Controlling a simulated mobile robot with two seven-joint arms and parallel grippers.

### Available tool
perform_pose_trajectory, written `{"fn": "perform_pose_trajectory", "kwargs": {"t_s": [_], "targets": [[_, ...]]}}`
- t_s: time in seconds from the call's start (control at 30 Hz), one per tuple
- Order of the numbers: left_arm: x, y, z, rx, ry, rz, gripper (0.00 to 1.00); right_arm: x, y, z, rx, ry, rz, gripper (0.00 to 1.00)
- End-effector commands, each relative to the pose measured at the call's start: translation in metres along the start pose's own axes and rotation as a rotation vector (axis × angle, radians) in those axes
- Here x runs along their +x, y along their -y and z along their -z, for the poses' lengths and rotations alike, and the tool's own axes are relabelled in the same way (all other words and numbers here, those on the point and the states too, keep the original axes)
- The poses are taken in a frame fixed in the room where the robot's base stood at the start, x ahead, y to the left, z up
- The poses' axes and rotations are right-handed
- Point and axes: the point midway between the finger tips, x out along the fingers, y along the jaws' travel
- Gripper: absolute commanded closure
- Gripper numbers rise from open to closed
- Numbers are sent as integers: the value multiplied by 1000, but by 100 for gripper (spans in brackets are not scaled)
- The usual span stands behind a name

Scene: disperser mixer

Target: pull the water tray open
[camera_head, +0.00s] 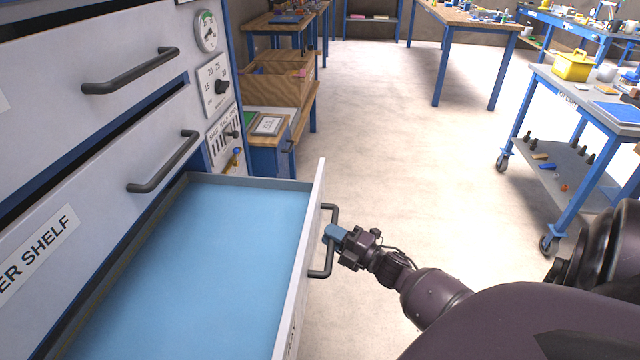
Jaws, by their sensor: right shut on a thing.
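The water tray (190,255) is a drawer with a light blue inside, pulled well out from the white cabinet at the left. Its front panel (304,255) is seen nearly edge-on and carries a dark bar handle (331,209) on its outer side. My right gripper (336,234) reaches in from the right and is shut on this handle, around its upright bar. The tray holds no loose objects in the part I see. Its near end runs out of the bottom of the picture. My left gripper is not in view.
Two closed drawers with dark handles (160,162) sit above the tray. Dials and a switch panel (222,135) are on the cabinet's side strip. A blue cart (590,110) stands at the right. Workbenches (470,25) stand at the back. The floor between is clear.

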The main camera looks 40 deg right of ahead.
Motion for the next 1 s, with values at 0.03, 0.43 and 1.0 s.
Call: {"fn": "perform_pose_trajectory", "kwargs": {"t_s": [0.03,0.43,1.0], "targets": [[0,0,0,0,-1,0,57,-1,0,0,0,0,0,100],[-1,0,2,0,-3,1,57,-2,0,-1,0,0,0,70],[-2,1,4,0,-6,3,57,-19,0,-1,1,2,2,56]]}}
